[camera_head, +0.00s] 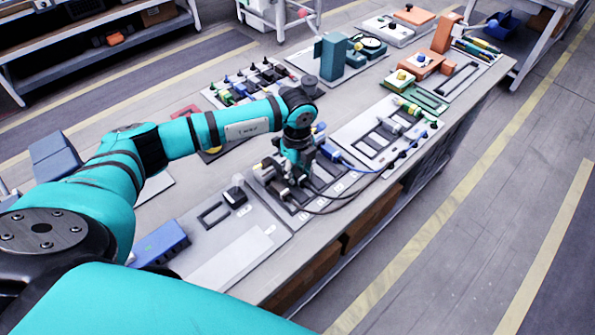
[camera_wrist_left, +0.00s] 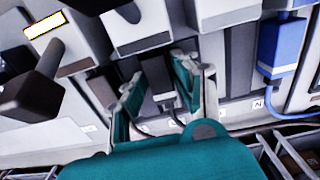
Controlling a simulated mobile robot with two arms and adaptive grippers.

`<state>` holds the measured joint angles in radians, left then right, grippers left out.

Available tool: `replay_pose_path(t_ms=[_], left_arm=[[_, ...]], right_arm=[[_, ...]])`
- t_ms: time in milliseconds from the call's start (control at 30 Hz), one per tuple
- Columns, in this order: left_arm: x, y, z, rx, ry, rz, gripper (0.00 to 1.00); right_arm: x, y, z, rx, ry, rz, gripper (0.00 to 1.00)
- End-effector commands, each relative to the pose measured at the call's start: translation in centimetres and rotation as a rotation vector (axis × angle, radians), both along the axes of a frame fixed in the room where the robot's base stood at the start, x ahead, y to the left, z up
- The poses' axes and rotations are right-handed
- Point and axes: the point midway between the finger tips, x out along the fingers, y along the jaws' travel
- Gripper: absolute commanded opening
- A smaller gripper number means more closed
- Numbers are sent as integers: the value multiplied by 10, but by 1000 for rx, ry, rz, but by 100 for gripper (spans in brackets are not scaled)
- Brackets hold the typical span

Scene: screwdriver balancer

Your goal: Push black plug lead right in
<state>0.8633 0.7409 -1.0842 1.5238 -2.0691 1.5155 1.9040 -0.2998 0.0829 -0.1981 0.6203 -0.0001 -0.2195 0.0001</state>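My left gripper (camera_head: 291,178) is low over a grey panel (camera_head: 246,184) with plugs and leads near the table's front edge. In the left wrist view, its two teal fingers (camera_wrist_left: 158,98) are spread apart. A dark plug (camera_wrist_left: 163,97) with a black lead (camera_wrist_left: 176,121) shows between and beyond them; I cannot tell whether either finger touches it. Its depth in the socket is hidden. The black lead (camera_head: 320,211) curves over the panel in the head view. My right gripper is not in view.
A blue plug (camera_wrist_left: 275,50) with a blue lead is to the right; it also shows in the head view (camera_head: 331,152). Another dark connector (camera_wrist_left: 38,88) is at the left of the wrist view. Several fixtures stand farther back, including a teal block (camera_head: 331,62).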

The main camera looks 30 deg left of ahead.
Motion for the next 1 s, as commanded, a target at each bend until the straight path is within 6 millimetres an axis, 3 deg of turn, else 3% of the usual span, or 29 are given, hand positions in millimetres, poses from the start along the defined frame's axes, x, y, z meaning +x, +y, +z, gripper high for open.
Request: replay_pose_path(t_ms=[33,200,267,300,500,800,1000], left_arm=[[0,0,0,0,0,0,21],[0,0,0,0,0,0,0],[0,0,0,0,0,0,0],[0,0,0,0,0,0,27],[0,0,0,0,0,0,50],[0,0,4,0,-1,0,50],[1,0,33,-1,-6,0,50]], right_arm=[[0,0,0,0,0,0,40],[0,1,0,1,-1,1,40],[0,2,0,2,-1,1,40],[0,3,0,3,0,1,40],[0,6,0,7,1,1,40],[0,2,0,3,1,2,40],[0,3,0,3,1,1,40]])
